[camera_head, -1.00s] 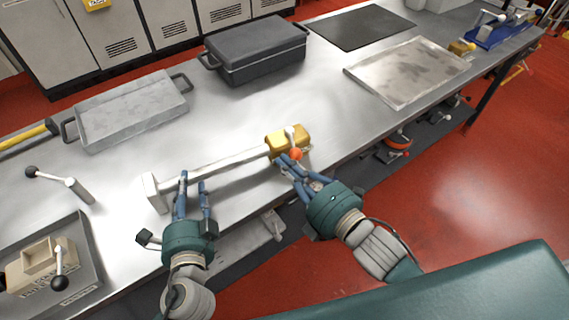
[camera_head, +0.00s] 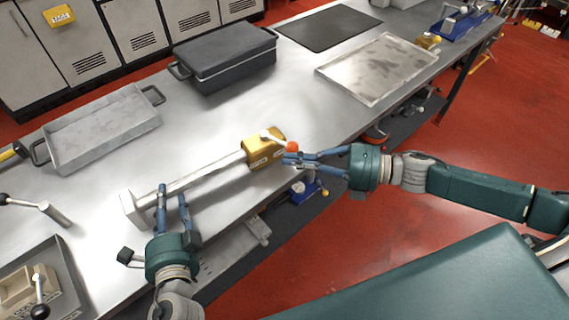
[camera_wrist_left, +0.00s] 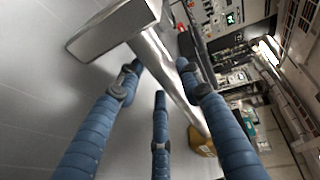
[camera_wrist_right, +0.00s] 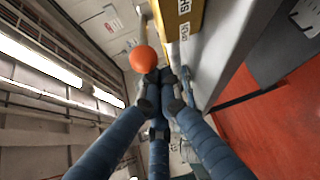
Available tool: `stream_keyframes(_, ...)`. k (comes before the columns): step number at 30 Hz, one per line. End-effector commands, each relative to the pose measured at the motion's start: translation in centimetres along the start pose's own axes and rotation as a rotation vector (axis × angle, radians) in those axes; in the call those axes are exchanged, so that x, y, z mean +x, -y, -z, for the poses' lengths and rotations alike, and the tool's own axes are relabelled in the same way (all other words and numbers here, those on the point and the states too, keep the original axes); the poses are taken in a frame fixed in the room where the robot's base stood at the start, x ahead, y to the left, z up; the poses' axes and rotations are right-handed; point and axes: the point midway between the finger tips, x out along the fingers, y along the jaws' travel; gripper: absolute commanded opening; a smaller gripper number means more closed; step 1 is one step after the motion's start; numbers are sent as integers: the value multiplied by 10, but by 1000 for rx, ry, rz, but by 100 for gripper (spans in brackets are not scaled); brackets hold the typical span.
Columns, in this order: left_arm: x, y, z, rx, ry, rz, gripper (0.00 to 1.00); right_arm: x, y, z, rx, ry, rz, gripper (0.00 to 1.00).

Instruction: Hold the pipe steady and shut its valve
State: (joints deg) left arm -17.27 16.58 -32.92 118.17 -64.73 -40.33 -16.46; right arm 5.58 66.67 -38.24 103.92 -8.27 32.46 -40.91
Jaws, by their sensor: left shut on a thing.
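The pipe (camera_head: 207,176) is a pale metal bar on the bench with a square end plate (camera_head: 132,209) at its left. It also shows in the left wrist view (camera_wrist_left: 166,73). At its right end is a yellow valve body (camera_head: 257,157) with a pale lever tipped by an orange knob (camera_head: 292,146), pointing right. My left gripper (camera_head: 172,192) is shut on the pipe near the end plate. My right gripper (camera_head: 288,158) has its fingers together beside the knob. In the right wrist view the fingertips are just below the orange knob (camera_wrist_right: 143,59); contact is unclear.
A grey handled tray (camera_head: 104,128), a dark lidded case (camera_head: 225,60), a black mat (camera_head: 328,27) and a flat metal tray (camera_head: 378,68) lie farther back. A dark tray (camera_head: 62,265) with a beige block is at front left. The bench's front edge runs beneath my grippers.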

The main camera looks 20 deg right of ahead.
Motion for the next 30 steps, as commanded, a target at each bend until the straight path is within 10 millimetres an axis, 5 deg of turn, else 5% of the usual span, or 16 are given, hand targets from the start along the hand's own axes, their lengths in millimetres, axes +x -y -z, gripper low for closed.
stream_keyframes(12,-1,-6,-1,-3,2,-13,3,-19,8,-43,-45,-356,-53,0)
stream_keyframes(30,-1,-7,-1,-3,2,-14,3,-25,16,-82,-43,-365,-52,0)
